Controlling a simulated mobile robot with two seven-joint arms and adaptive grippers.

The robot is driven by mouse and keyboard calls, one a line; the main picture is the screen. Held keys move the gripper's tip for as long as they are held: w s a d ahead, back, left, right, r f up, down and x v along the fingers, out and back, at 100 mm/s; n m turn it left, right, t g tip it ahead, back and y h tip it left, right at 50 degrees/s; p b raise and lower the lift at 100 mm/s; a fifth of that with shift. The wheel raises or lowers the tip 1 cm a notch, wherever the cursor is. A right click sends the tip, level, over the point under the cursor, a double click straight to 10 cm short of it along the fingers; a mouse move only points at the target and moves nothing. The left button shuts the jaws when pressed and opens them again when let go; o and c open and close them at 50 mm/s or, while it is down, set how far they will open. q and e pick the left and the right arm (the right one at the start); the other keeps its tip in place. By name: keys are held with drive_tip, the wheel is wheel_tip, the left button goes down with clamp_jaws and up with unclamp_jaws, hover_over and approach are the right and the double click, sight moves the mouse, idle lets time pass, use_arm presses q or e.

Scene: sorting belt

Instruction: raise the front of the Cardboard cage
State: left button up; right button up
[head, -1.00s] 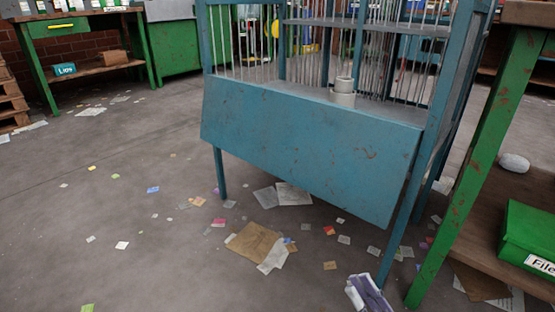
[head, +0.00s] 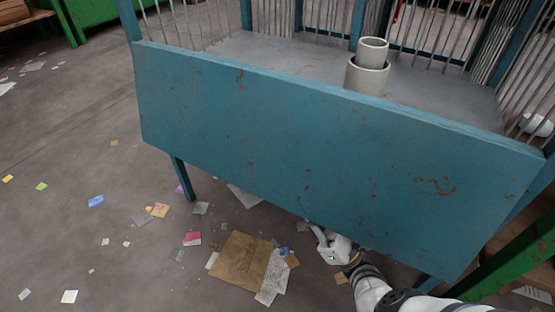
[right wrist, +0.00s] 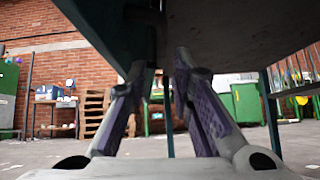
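The Cardboard cage is a blue-framed cage with thin bars; I take it to be the one in front of me, as no label shows. Its front (head: 300,140) is a scuffed blue panel that hangs down, tilted, below the grey cage floor (head: 280,55). My right gripper (head: 320,238) is at the panel's lower edge, partly hidden behind it. In the right wrist view my right gripper (right wrist: 158,85) has its fingers apart, pointing up beneath the panel's dark underside (right wrist: 95,30). I cannot tell whether they touch it. My left gripper is out of view.
Two pale cylinders (head: 367,77) stand stacked on the cage floor. A blue cage leg (head: 184,178) stands below the panel at left. A green bench leg (head: 515,250) is close at right. Paper scraps and brown cardboard (head: 240,260) lie on the open floor.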

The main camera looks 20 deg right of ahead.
sight(281, 167)
drive_tip(key=x, duration=1)
clamp_jaws()
